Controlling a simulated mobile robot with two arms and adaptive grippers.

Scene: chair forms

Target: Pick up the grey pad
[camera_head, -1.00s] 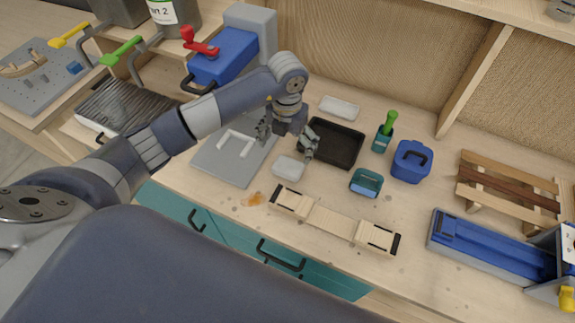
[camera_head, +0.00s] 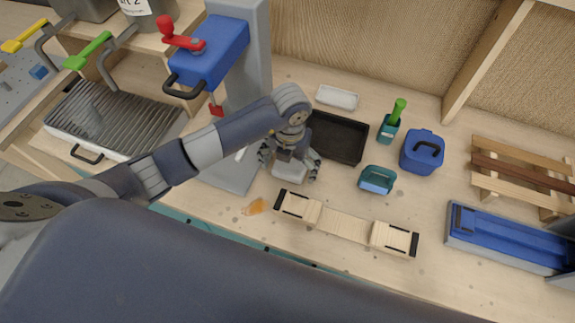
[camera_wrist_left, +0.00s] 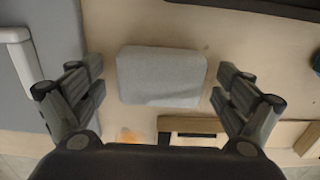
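The grey pad (camera_wrist_left: 161,77) is a small light grey block with rounded corners, lying flat on the wooden bench. In the head view the pad (camera_head: 288,172) shows only in part, under my left gripper (camera_head: 288,172). In the left wrist view my left gripper (camera_wrist_left: 160,85) is open, with one finger on each side of the pad and a gap at both sides. The fingers do not appear to touch it. My right gripper is in neither view.
A black tray (camera_head: 336,138) lies just behind the pad, and a grey board (camera_head: 228,174) lies to its left. A wooden fixture (camera_head: 346,224) and an orange blob (camera_head: 255,206) lie in front. A teal box (camera_head: 377,180) stands to the right.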

